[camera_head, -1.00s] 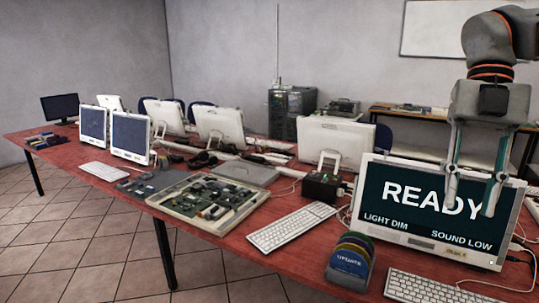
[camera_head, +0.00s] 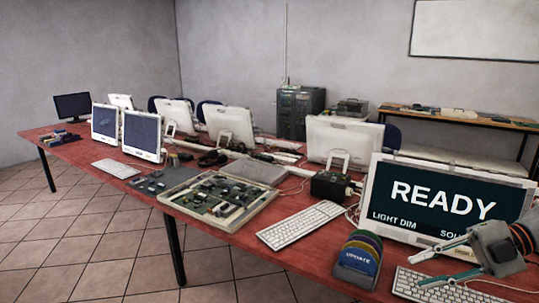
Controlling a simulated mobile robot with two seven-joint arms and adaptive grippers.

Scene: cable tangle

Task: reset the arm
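My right gripper (camera_head: 420,271) comes in from the right edge at the lower right. Its two fingers point left and are spread apart, with nothing between them. It is in front of the monitor reading READY (camera_head: 440,200) and covers that screen's lower right part, including some of the SOUND text. The fingers pass above or beside the nearest white keyboard (camera_head: 412,288); I cannot tell whether they touch it. My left gripper is not in view.
The red table (camera_head: 245,238) carries several monitors and keyboards, a tray of circuit boards (camera_head: 250,205) and a black box (camera_head: 329,186). A rack of discs labelled UPDATE (camera_head: 357,262) stands left of the gripper. Tiled floor is clear at lower left.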

